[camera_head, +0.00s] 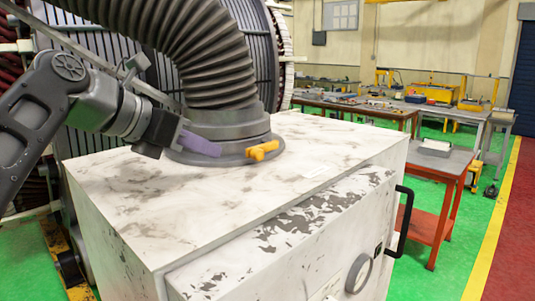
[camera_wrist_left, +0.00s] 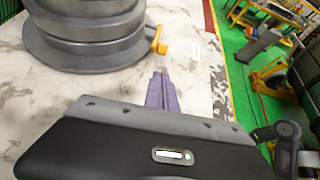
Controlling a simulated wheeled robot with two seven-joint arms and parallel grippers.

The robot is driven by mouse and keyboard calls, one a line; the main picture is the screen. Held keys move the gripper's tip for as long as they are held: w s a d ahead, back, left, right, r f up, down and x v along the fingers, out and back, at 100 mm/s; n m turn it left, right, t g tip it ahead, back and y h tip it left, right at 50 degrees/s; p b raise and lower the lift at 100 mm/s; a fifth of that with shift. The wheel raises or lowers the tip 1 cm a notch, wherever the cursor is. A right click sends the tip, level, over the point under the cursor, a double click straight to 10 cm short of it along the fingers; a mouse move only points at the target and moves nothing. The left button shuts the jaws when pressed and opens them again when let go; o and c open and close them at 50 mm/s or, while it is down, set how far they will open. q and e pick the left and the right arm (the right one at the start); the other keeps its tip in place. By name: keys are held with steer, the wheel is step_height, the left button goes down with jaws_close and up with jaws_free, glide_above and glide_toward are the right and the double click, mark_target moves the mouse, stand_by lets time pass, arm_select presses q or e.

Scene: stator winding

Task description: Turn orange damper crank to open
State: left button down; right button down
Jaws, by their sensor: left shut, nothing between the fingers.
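The orange damper crank (camera_head: 262,151) sticks out from the right side of the grey duct collar (camera_head: 225,145) on top of the white cabinet. It also shows in the left wrist view (camera_wrist_left: 159,41), at the right of the collar. My left gripper (camera_head: 215,146) has purple fingers, which are shut and empty. In the head view its fingertips are in front of the collar, to the left of the crank. In the left wrist view the fingers (camera_wrist_left: 161,80) point toward the crank, with a visible gap between. My right gripper is not in view.
The corrugated grey hose (camera_head: 190,50) rises from the collar and arches to the upper left. The worn white cabinet top (camera_head: 150,215) is clear around the collar. A black handle (camera_head: 404,222) is on the cabinet's right side. A red-legged table (camera_head: 440,165) stands to the right.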

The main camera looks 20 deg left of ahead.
mark_target(261, 148)
arm_select(q)
steer(key=shift+w, duration=0.15)
steer(key=shift+s, duration=0.25)
steer(key=p+x, duration=0.1)
steer(key=x, duration=0.9)
steer(key=shift+w, duration=0.15)
